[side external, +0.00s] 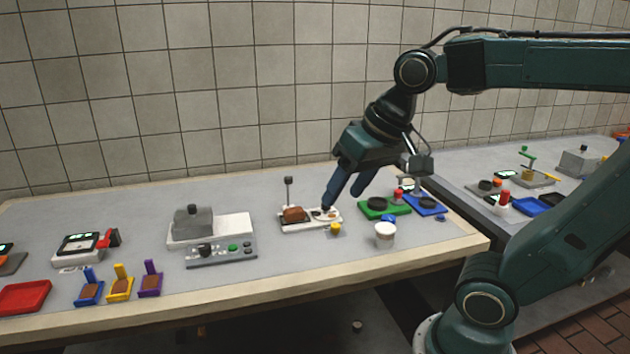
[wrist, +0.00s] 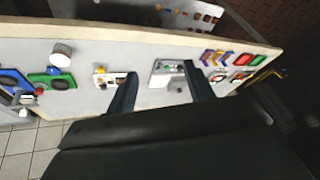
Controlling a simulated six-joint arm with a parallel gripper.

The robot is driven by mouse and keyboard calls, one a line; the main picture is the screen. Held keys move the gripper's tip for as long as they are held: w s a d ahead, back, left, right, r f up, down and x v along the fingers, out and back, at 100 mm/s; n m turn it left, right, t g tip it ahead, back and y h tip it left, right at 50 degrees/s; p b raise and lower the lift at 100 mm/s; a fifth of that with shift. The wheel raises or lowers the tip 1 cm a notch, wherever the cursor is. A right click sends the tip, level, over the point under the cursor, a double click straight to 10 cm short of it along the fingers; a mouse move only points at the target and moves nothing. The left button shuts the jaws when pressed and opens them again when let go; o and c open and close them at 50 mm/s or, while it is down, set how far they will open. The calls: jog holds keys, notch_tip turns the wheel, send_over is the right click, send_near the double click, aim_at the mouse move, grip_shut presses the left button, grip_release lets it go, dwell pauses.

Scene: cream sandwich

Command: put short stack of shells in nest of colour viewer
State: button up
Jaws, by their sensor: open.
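My gripper (side external: 342,200) is open, its two dark blue fingers apart, low over the right part of a small white base (side external: 290,226). A reddish-brown block (side external: 294,214) sits on the base's left part beside a post; round marks or dishes show at its right. Three holders, blue (side external: 90,291), yellow (side external: 121,288) and purple (side external: 150,283), stand at the front left with brown pieces in them. I cannot tell which pieces are the short stack of shells, or which device is the colour viewer. In the wrist view the gripper (wrist: 160,70) shows nothing held between its fingers.
A white and grey machine (side external: 220,247) with a grey block stands left of the base. A white tub (side external: 385,234), green tray (side external: 384,208) and blue tray (side external: 425,204) lie right. A red tray (side external: 24,297) is far left. The front middle of the table is clear.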

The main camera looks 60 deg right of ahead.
jog(key=s+f+n, duration=0.2)
jog(key=s+n, duration=0.1)
jog(key=s, duration=0.2)
jog(key=shift+s+a+f+n, duration=0.25)
jog(key=shift+s+f+n, duration=0.05)
jog(key=shift+f+n, duration=0.1)
dwell(0.9)
